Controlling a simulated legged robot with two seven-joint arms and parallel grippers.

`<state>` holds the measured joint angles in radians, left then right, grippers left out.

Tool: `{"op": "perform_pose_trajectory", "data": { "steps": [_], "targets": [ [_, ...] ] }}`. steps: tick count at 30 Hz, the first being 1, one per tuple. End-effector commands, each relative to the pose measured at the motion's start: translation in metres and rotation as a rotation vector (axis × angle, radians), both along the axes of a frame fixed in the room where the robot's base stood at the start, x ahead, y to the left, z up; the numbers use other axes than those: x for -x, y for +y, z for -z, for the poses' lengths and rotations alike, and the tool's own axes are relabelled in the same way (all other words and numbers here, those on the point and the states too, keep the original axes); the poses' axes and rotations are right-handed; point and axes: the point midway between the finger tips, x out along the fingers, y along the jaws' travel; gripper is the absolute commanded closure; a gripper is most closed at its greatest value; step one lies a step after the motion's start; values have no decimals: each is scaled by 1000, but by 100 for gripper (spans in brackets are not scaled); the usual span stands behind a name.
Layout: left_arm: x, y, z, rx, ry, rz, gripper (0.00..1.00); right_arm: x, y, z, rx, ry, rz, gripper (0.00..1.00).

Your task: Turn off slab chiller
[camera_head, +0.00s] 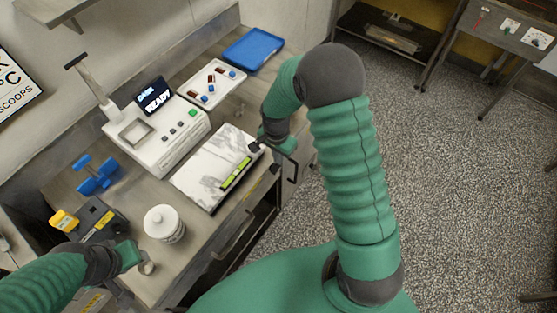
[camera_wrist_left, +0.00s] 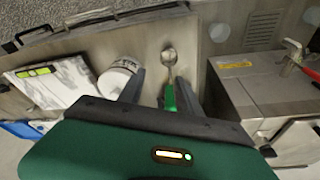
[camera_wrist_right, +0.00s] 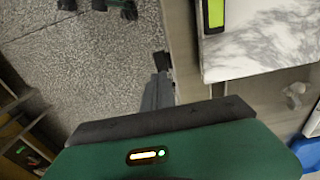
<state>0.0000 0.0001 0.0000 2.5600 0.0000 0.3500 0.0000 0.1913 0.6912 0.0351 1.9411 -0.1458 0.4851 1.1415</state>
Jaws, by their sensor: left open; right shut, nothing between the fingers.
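The slab chiller is likely the white marble slab (camera_head: 203,164) on the bench, with a lime-green strip (camera_head: 236,173) along its front edge. The slab also shows in the left wrist view (camera_wrist_left: 66,82) and at the top right of the right wrist view (camera_wrist_right: 255,45). No switch can be made out. My right gripper (camera_head: 256,147) is shut and empty near the slab's right front corner; contact cannot be told. My left gripper (camera_wrist_left: 158,85) is open low at the left, over a small metal scoop (camera_wrist_left: 169,62) with a green handle.
A white machine (camera_head: 160,135) with a lit "READY" screen stands behind the slab. A white jar (camera_head: 163,228) stands left of it. A blue tray (camera_head: 253,49) and a white tray (camera_head: 194,93) with small pieces lie farther back.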

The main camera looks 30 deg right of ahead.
Motion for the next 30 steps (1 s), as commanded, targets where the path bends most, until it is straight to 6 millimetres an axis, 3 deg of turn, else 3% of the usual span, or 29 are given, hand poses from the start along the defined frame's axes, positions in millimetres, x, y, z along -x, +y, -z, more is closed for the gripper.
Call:
{"op": "perform_pose_trajectory", "data": {
  "steps": [7,22,30],
  "targets": [
    [0,0,-6,0,0,0,59,0,-2,31,1,1,-2,100],
    [0,0,-7,0,0,0,59,-1,-2,35,-9,4,0,100],
    [0,0,-13,0,0,0,59,-2,-7,43,-110,46,6,100]
  ]
}}
